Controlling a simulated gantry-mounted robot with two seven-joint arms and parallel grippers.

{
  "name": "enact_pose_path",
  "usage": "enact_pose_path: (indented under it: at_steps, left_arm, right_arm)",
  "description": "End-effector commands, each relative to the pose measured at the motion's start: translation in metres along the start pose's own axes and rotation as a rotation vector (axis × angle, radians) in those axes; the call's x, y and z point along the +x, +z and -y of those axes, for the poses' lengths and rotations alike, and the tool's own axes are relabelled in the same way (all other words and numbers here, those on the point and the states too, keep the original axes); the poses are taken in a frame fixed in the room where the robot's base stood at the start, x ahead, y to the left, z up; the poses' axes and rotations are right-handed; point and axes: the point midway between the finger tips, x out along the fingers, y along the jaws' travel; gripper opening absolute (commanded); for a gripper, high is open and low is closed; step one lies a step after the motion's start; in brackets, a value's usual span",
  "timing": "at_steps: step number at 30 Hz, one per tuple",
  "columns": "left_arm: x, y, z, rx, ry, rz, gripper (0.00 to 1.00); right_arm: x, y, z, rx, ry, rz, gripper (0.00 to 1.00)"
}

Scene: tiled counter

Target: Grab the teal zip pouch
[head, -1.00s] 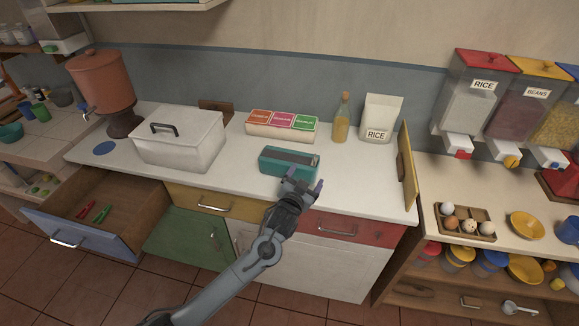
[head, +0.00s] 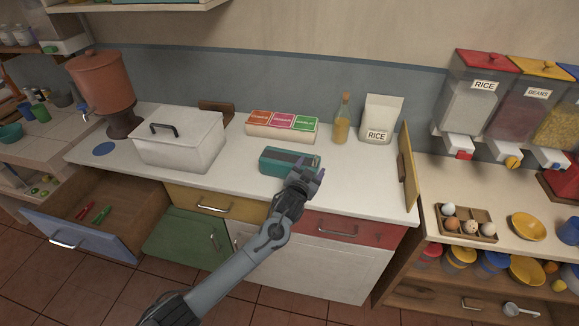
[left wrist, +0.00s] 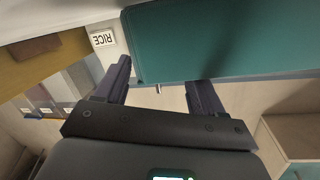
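The teal zip pouch (head: 279,161) lies on the white counter, with a dark grey strip along its top. In the left wrist view the pouch (left wrist: 220,38) is a large teal shape just beyond the fingers. My left gripper (head: 307,176) is at the right end of the pouch in the head view. In the left wrist view its two dark fingers (left wrist: 160,82) are spread apart, with the pouch's edge close in front of and partly between them. I cannot tell whether they touch it. My right gripper is not in view.
A white lidded box (head: 180,142) stands left of the pouch. Behind it are a row of labelled packets (head: 282,125), an oil bottle (head: 342,120) and a rice bag (head: 380,118). A wooden board (head: 407,180) stands at the counter's right end. A blue-fronted drawer (head: 75,235) hangs open.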

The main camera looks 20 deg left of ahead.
Motion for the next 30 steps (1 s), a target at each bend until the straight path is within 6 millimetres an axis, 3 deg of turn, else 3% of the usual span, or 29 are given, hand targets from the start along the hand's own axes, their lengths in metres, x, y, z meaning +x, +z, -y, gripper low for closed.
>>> enact_pose_path:
  at_steps: [1,11,30]
  left_arm:
    - [-0.0001,0.001,-0.0006,0.0,0.001,0.002,0.53]
    - [-0.0002,0.0032,-0.0007,0.0,0.001,0.006,0.03]
    - [-0.0012,-0.0007,0.0021,0.0,0.001,0.012,0.0]
  right_arm:
    - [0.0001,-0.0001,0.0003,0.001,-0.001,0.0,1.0]
    - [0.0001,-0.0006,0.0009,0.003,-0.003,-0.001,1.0]
    - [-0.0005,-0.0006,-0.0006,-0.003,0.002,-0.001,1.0]
